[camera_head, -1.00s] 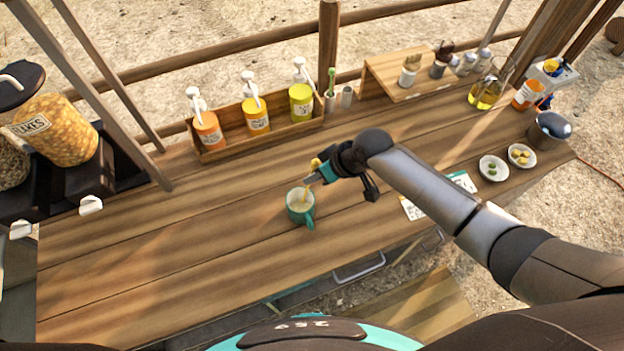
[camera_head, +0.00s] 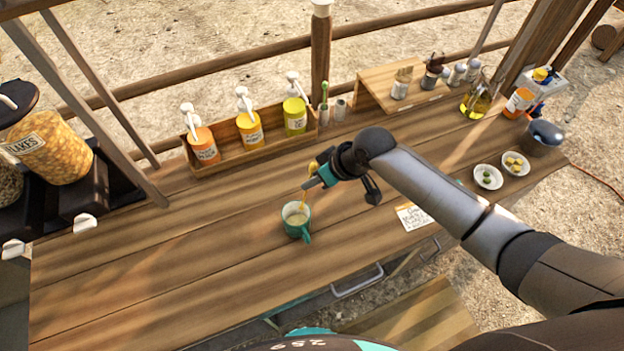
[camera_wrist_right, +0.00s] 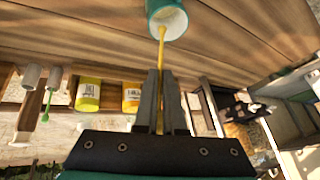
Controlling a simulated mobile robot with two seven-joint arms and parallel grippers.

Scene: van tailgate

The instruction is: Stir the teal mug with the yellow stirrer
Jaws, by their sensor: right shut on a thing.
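The teal mug (camera_head: 297,221) stands upright on the wooden counter, with a pale content inside and its handle toward the front. My right gripper (camera_head: 312,182) is just above and to the right of the mug, shut on the yellow stirrer (camera_head: 303,200). The stirrer's lower end reaches down into the mug's opening. In the right wrist view the yellow stirrer (camera_wrist_right: 161,50) runs from between the fingers (camera_wrist_right: 160,95) to the mug (camera_wrist_right: 168,20), its tip inside the rim. Whether the tip touches the bottom is hidden. My left gripper is not in view.
A wooden box (camera_head: 250,150) with three pump bottles stands behind the mug. A wooden riser (camera_head: 400,88) with small jars is at the back right. Two small plates (camera_head: 488,177) lie at the right, and a card (camera_head: 413,217) lies near the front edge. The counter left of the mug is clear.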

